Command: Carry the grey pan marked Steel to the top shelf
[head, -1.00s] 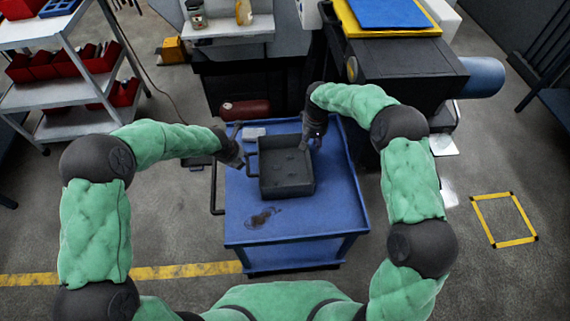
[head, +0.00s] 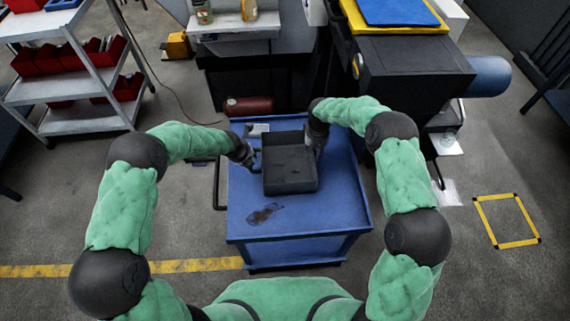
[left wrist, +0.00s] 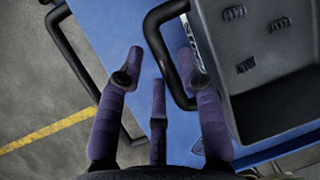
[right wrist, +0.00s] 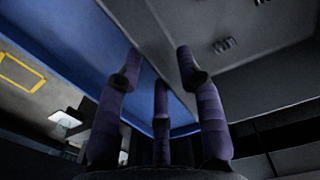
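The grey pan (head: 290,183) sits on the blue cart (head: 335,215). Its side bears a white label reading Steel in the left wrist view (left wrist: 194,45), behind a black handle (left wrist: 153,35). My left gripper (head: 254,161) is at the pan's left side. Its fingers (left wrist: 160,75) are spread, with the handle between them. My right gripper (head: 318,146) is at the pan's right wall. Its fingers (right wrist: 158,72) are apart, one over the pan (right wrist: 235,75) and one outside it. The right handle is not clearly seen. A grey rack (head: 40,25) has a top shelf at the upper left.
A red cylinder (head: 248,105) lies beyond the cart. A dark machine (head: 415,70) stands at the back right. A shelf with jars (head: 230,30) is at the back. Open floor lies left and right, with a yellow square (head: 507,222) marked at right.

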